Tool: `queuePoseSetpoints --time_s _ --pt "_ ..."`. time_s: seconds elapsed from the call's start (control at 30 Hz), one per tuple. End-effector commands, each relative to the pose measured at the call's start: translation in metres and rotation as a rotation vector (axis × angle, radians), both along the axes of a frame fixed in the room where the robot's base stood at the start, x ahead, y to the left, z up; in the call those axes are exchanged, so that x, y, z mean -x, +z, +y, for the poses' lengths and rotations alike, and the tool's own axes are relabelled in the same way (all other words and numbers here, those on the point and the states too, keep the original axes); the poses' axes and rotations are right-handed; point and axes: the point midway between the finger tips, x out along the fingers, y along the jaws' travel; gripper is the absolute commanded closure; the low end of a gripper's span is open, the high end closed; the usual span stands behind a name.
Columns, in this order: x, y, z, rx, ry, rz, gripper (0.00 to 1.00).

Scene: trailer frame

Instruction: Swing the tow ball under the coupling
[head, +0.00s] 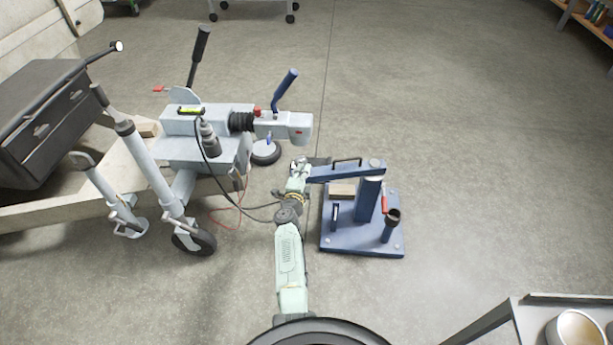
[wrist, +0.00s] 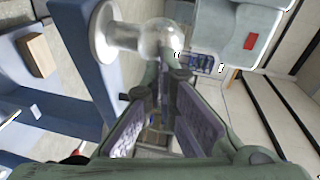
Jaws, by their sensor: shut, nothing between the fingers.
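The tow ball (wrist: 158,38) is a shiny metal ball on a neck and flange at the end of the blue swing arm (head: 345,171). This arm reaches left from the post of a blue stand (head: 370,240). The coupling (head: 292,126) is the light grey head of the trailer drawbar, just beyond the arm's end; its red-marked side shows in the wrist view (wrist: 240,30). My gripper (wrist: 168,78) is shut and empty, its fingertips close beside the tow ball; I cannot tell whether they touch. In the head view my gripper (head: 299,170) hides much of the ball.
The trailer frame, with a jockey wheel (head: 195,242) and a dark box (head: 50,100), fills the left. Cables hang beside the drawbar. A wooden block (head: 342,191) and an upright cup-topped post (head: 391,225) are on the stand's base.

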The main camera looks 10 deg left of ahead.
Motion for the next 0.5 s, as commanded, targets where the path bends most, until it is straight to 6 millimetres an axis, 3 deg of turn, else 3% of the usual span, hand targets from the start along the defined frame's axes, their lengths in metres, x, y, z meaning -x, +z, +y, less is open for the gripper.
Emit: queuePoseSetpoints --time_s 0.3,0.5 --pt "-0.041 -0.004 0.017 -0.002 -0.141 0.0 1.0" --pt "-0.062 -0.003 0.022 -0.001 -0.137 -0.002 1.0"
